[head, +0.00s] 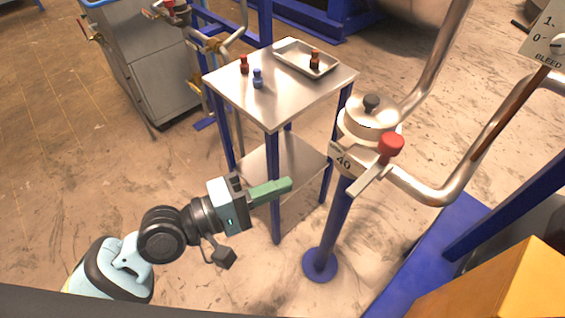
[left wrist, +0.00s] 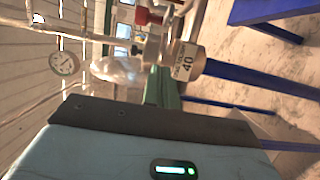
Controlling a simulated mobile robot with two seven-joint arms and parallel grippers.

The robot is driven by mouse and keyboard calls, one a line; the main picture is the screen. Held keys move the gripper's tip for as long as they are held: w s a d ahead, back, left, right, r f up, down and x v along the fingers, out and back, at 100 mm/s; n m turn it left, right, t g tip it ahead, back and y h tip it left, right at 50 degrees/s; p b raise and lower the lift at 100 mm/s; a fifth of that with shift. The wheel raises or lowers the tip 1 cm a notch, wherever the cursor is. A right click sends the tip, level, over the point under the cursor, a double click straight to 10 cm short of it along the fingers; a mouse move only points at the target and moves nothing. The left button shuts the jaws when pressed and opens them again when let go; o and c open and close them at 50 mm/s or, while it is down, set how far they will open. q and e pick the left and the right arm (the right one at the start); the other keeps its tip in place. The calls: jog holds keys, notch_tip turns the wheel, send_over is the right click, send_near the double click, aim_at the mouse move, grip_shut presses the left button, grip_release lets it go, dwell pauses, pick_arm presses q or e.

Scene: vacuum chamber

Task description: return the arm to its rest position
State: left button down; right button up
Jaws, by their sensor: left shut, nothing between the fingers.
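My left arm (head: 165,235) comes in from the lower left in the head view. Its gripper (head: 288,185) has green fingers, shut and empty, pointing right in the air in front of the small steel table's legs. In the left wrist view the green fingers (left wrist: 165,88) show partly behind the dark edge of the gripper body. The gripper touches nothing that I can see. My right gripper is not in view.
A valve post (head: 333,230) with a "40" tag and a red-knobbed lever (head: 390,146) stands right of the gripper. A steel table (head: 290,107) holds red and blue pieces and a tray (head: 290,52). A yellow box (head: 500,290) is lower right. Floor (head: 60,150) at left is clear.

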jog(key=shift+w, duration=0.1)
